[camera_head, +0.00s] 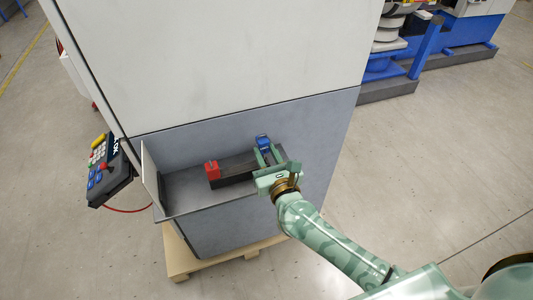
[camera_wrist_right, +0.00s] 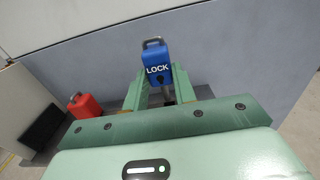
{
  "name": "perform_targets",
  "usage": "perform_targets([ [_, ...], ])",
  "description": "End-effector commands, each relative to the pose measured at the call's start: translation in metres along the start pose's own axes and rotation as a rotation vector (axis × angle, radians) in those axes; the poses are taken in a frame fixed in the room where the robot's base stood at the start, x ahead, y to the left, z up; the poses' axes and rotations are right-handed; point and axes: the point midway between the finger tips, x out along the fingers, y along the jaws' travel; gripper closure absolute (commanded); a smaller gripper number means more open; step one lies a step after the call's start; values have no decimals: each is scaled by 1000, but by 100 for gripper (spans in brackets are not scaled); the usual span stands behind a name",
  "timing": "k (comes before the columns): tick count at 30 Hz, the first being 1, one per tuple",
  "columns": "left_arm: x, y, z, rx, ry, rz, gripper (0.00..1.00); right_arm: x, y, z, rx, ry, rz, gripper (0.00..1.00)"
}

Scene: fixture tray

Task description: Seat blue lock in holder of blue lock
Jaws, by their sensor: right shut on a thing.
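The blue lock (camera_head: 263,141) is a small padlock with "LOCK" printed on its face. It also shows in the right wrist view (camera_wrist_right: 156,64), upright between the fingertips. My right gripper (camera_head: 266,156) is shut on it and holds it at the right part of a dark tray block (camera_head: 235,182). The holder of the blue lock is hidden behind my gripper, so I cannot tell whether the lock touches it. My left gripper is not in view.
A red lock (camera_head: 212,170) stands on the left end of the dark block; it also shows in the right wrist view (camera_wrist_right: 85,106). The grey recess (camera_head: 182,190) has a back wall and a left side panel (camera_head: 151,173). A keypad (camera_head: 105,170) hangs further left.

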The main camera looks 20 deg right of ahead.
Motion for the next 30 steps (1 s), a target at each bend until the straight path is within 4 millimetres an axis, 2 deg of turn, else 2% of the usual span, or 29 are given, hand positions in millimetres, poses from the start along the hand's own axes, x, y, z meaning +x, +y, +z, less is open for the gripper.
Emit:
perform_targets([
  [18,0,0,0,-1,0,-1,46,0,0,0,0,-1,0,98],
  [30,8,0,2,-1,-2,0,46,0,0,-9,0,0,0,98],
])
